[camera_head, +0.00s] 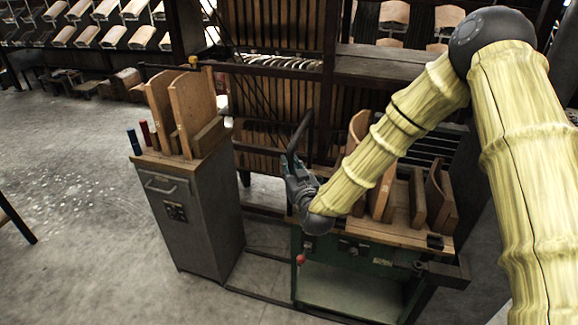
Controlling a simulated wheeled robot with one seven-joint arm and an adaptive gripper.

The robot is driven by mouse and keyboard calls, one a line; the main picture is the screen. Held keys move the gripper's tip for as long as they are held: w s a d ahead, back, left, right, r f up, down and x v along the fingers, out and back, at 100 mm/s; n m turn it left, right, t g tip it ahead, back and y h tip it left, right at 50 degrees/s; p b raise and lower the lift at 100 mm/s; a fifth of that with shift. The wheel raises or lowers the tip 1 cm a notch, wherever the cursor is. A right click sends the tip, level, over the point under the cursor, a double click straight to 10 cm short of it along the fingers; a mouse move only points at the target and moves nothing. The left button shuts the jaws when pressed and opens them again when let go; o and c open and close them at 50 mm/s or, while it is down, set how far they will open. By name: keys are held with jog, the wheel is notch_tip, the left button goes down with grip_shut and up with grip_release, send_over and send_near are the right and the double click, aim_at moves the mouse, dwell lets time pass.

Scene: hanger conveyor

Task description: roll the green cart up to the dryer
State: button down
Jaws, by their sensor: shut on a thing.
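The green cart (312,262) stands at lower centre, with a green metal body, an open lower shelf and a wooden top. Curved wooden boards stand upright on its top, partly hidden by my arm. My gripper (292,170) is at the cart's left end, shut on a dark handle bar (300,135) that rises there. The exact contact is small and dark. I cannot tell for sure which thing is the dryer; a tall dark frame with wooden slats (275,95) stands right behind the cart.
A grey metal cabinet (195,225) with wooden boards and small red and blue items on top stands left of the cart, with a gap between. Racks of wooden pieces (115,37) line the back left. The concrete floor at left (75,225) is mostly clear.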

jog(key=shift+w+d+r, duration=0.2)
jog(key=shift+d, duration=0.15)
jog(key=c, duration=1.3)
grip_release()
jog(key=shift+s+d, duration=0.1)
jog(key=shift+d, duration=0.15)
jog(key=shift+s+a+f, duration=0.1)
jog(key=shift+a, duration=0.25)
jog(key=v, duration=1.2)
jog(key=shift+f, duration=0.15)
jog(key=s+d+f+m+g+h+p, duration=0.1)
jog(key=s+d+f+g, duration=0.3)
jog(key=s+f, duration=0.7)
jog(key=s+d+f+g+h, duration=0.15)
jog(key=s+f+g, duration=0.4)
jog(key=f, duration=0.85)
jog(key=s+d+f+g, duration=0.2)
jog(key=s+d+f, duration=0.1)
jog(key=s, duration=0.5)
jog(key=s+d+f+m+g+h, duration=0.1)
jog(key=s+d+f+g, duration=0.2)
jog(key=s, duration=0.5)
jog(key=s+d+f+m+g+h+p, duration=0.1)
jog(key=s+d+f+g, duration=0.2)
jog(key=s, duration=0.5)
jog(key=shift+s+d+f, duration=0.1)
jog(key=shift+d+f, duration=0.1)
jog(key=shift+d, duration=0.1)
